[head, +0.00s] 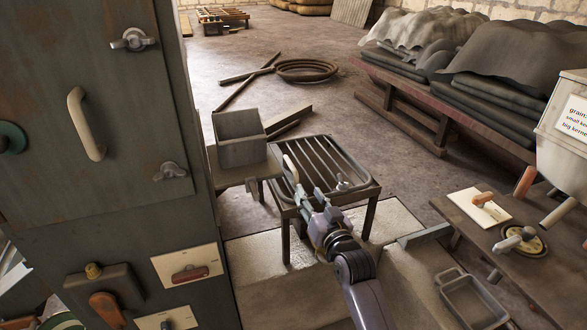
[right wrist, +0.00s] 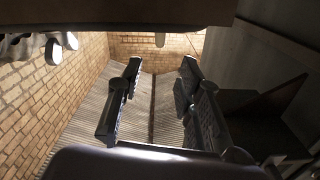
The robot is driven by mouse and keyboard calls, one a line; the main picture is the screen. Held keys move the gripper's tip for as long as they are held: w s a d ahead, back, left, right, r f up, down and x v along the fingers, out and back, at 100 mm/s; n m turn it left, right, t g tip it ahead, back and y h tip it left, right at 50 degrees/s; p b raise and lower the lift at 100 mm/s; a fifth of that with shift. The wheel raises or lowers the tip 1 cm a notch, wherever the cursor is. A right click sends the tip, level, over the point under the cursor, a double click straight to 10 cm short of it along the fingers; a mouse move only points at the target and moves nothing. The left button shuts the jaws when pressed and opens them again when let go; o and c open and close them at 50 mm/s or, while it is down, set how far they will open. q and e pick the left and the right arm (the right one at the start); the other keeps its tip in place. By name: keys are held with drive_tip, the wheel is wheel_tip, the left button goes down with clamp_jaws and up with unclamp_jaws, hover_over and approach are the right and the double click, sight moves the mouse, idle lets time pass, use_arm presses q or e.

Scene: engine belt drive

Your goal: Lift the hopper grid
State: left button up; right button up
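The hopper grid (head: 322,160), a metal frame with parallel dark bars, lies on top of a small four-legged stand in the head view. A pale curved handle (head: 290,168) shows at its left side, and a small wing knob (head: 343,183) at its right front. My right gripper (head: 301,198) is over the front left part of the grid, near the handle's lower end; I cannot tell whether it touches. In the right wrist view its two fingers (right wrist: 158,100) stand apart with nothing seen between them. My left gripper is not in view.
A tall grey-green cabinet (head: 110,190) stands close on the left. A grey open box (head: 240,140) sits just left of the grid. Open floor lies beyond the grid.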

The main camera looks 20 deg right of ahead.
sight(296, 174)
drive_tip(key=w, duration=1.2)
drive_tip(key=shift+w+a+p, duration=0.2)
drive_tip(key=shift+w+p, duration=0.1)
drive_tip(key=shift+w, duration=0.1)
drive_tip(key=shift+c, duration=0.4)
clamp_jaws()
